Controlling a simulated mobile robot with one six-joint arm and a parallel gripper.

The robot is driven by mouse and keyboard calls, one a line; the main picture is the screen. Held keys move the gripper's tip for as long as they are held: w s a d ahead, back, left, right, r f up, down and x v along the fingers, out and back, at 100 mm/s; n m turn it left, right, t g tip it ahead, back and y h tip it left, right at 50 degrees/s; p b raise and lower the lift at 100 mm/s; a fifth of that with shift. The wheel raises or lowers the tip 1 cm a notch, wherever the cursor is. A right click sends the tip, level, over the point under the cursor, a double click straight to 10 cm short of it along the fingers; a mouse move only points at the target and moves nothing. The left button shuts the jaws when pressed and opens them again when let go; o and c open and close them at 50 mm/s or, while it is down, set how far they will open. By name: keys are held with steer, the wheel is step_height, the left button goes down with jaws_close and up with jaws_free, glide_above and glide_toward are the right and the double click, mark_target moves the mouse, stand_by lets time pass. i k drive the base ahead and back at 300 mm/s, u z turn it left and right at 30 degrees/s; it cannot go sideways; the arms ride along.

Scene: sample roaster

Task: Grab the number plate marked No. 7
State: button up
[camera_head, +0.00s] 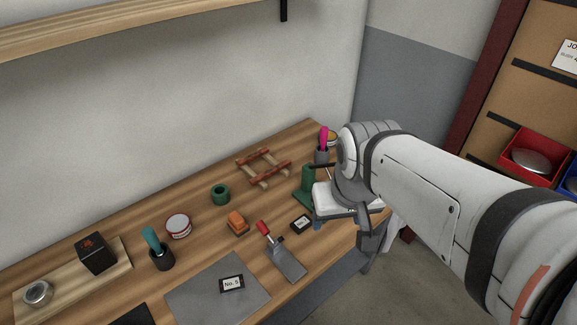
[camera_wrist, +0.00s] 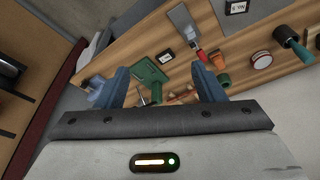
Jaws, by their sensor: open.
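A small dark plate with a white label (camera_head: 301,224) lies on the wooden bench near its front edge, right of the red-handled scraper; its number is too small to read. It also shows in the wrist view (camera_wrist: 165,56), beyond and between my fingers. A second dark plate (camera_head: 232,284) reads "No. 5" and lies on the grey mat; it shows upside down in the wrist view (camera_wrist: 236,7). My gripper (camera_wrist: 160,74) is open and empty, above the right end of the bench and apart from both plates.
The red-handled scraper (camera_head: 287,262) lies beside the unread plate. A green stand (camera_head: 307,182), an orange block (camera_head: 238,223), a green ring (camera_head: 221,193) and a wooden rack (camera_head: 263,166) are nearby. A shelf (camera_head: 150,22) hangs above. A red bin (camera_head: 530,157) is at the right.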

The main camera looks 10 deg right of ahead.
mark_target(303, 222)
steer(key=u, duration=2.6)
steer(key=k, duration=2.1)
steer(key=z, duration=1.65)
steer(key=i, duration=1)
